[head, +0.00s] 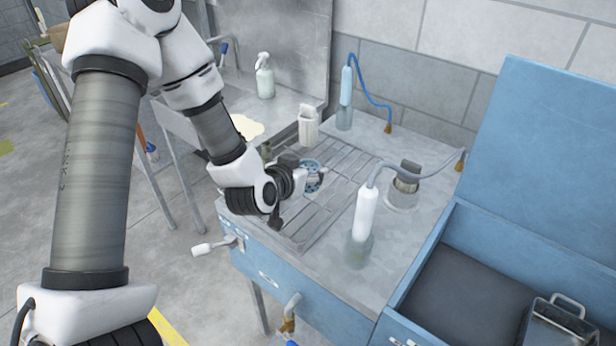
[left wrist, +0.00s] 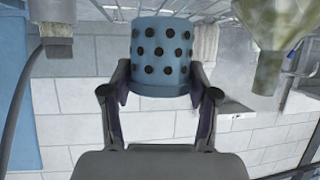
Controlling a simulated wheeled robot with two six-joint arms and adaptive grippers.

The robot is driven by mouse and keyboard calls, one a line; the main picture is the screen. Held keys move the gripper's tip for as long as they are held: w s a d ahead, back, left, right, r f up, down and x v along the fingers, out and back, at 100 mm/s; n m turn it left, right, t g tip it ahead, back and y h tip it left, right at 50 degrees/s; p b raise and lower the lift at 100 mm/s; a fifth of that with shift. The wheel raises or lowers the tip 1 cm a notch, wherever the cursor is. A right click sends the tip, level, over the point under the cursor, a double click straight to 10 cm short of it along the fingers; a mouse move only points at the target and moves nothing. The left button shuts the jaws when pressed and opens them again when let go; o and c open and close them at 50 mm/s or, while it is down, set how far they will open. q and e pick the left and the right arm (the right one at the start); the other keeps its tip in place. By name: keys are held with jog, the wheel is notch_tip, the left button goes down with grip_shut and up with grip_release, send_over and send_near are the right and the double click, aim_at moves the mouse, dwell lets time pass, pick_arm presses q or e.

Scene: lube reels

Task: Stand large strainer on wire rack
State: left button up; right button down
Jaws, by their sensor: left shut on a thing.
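The large strainer is a light blue cup with rows of dark holes, seen in the left wrist view (left wrist: 160,50). A small part of it shows in the head view (head: 313,163), mostly hidden by my gripper. My left gripper (head: 312,178) is shut on it, one finger on each side in the left wrist view (left wrist: 159,84). The wire rack (head: 345,163) lies on the grey top of the blue cabinet. The strainer is over the rack's middle; I cannot tell whether it touches the wires. My right gripper is out of view.
A clear bottle with a white top (head: 365,212) and hose stands right of the rack. A metal cylinder (head: 406,178) is behind it. A white container (head: 308,125) and a blue-topped bottle (head: 345,95) stand at the back. An open blue chest (head: 540,140) is at right.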

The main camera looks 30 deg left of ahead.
pick_arm(q)
jog(key=f, duration=0.3)
jog(key=shift+w, duration=0.2)
jog(key=shift+w+f, duration=0.1)
jog(key=shift+s+f, duration=0.1)
jog(key=shift+s, duration=0.15)
jog(key=o, duration=1.2)
jog(key=shift+c, duration=0.2)
jog(key=shift+o, duration=0.8)
jog(key=shift+w, duration=0.15)
